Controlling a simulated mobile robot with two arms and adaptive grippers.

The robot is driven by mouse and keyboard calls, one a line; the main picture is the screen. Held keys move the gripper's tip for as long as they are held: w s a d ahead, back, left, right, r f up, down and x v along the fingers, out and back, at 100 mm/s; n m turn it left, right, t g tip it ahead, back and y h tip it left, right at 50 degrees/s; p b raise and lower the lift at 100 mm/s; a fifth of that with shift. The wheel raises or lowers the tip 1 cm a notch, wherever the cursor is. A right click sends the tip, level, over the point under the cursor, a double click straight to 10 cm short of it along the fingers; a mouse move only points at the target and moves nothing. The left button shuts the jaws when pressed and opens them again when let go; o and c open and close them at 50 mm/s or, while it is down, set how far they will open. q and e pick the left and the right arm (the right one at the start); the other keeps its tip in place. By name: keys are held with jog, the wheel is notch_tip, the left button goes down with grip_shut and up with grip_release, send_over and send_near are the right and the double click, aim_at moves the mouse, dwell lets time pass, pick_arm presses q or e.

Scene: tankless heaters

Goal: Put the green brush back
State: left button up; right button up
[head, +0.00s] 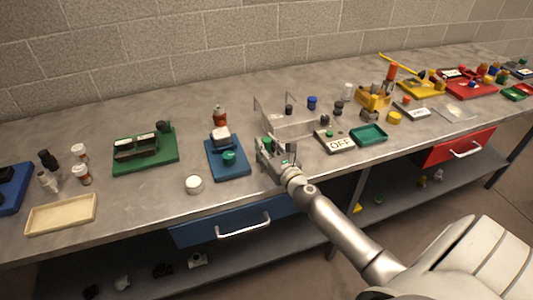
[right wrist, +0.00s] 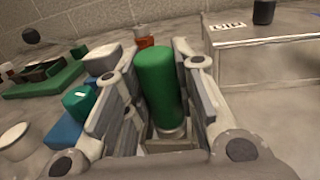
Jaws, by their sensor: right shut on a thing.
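The green brush (right wrist: 158,85) shows in the right wrist view as an upright green cylinder with a metal band at its lower end. It stands between the two fingers of my right gripper (head: 271,153), which is shut on it. In the head view my right gripper is at the front of the bench, just right of a blue board (head: 229,172) and in front of a clear holder (head: 292,124). The brush's lower end is mostly hidden by the gripper, so I cannot tell whether it touches the bench. My left gripper is not in view.
The blue board carries a white block (head: 221,136) and a green knob (head: 229,157). A white round jar (head: 194,184) stands left of it. An OFF sign (head: 339,144) and a teal tray (head: 369,134) lie to the right. A blue drawer (head: 232,221) is below the bench edge.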

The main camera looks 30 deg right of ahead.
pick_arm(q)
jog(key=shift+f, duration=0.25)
pick_arm(e)
jog(key=shift+f, duration=0.2)
jog(key=shift+f, duration=0.15)
jog(key=o, duration=1)
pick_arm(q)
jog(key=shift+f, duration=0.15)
pick_arm(e)
jog(key=shift+o, duration=0.2)
pick_arm(q)
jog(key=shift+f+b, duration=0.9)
jog(key=shift+b, duration=0.05)
pick_arm(e)
jog(key=s+a, duration=0.1)
jog(key=s, duration=1.1)
jog(key=shift+a, duration=0.1)
